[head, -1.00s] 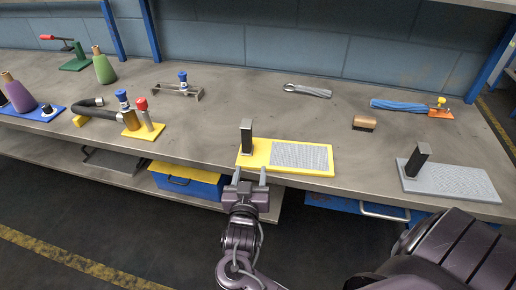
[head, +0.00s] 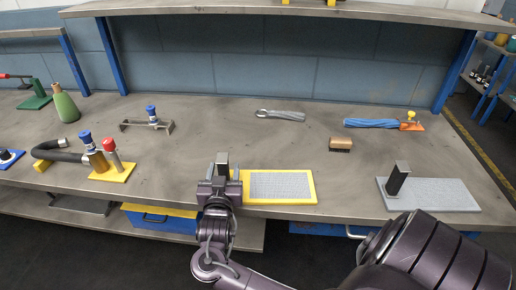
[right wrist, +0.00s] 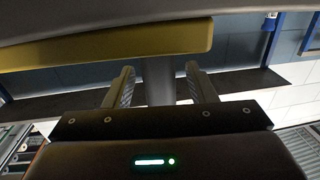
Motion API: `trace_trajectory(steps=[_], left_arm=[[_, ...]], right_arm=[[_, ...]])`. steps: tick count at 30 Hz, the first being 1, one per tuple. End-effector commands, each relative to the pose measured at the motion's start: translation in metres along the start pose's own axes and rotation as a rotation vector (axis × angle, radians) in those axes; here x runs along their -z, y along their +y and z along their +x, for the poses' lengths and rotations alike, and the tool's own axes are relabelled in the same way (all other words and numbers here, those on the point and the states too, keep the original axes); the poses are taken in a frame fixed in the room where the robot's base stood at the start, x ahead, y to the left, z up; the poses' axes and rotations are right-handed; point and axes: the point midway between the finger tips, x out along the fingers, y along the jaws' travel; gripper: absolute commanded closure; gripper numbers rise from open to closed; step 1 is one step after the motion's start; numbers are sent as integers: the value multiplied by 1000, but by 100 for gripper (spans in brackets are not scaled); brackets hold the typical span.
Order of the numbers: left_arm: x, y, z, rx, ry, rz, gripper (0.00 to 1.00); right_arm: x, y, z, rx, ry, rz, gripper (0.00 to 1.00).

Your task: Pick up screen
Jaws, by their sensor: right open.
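The screen (head: 281,186) is a yellow frame with grey mesh and an upright dark handle (head: 222,160) at its left end. It lies flat at the front edge of the bench. My right gripper (head: 220,180) is at the handle and hides its lower part. In the right wrist view the handle (right wrist: 159,80) stands between the two open fingers (right wrist: 163,88), with gaps showing on both sides. The yellow frame (right wrist: 110,43) shows above the fingers there. My left gripper is not in view.
A grey plate with a dark upright post (head: 440,195) is on the right of the bench (head: 240,130). A brown block (head: 340,144) lies behind the screen. A yellow base with blue- and red-capped parts (head: 112,172) stands left. A shelf (head: 300,10) runs above.

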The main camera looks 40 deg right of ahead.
Motion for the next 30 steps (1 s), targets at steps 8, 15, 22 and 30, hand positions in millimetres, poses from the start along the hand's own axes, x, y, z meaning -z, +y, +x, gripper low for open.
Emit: trace_trajectory(steps=[8, 15, 22, 30], left_arm=[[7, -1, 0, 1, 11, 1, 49], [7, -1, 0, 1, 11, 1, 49], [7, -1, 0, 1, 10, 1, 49], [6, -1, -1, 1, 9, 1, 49]], right_arm=[[0, 0, 0, 0, 0, 0, 61], [0, 0, 0, 0, 0, 0, 92], [0, 0, 0, 1, 1, 0, 100], [7, 0, 0, 0, 2, 3, 100]])
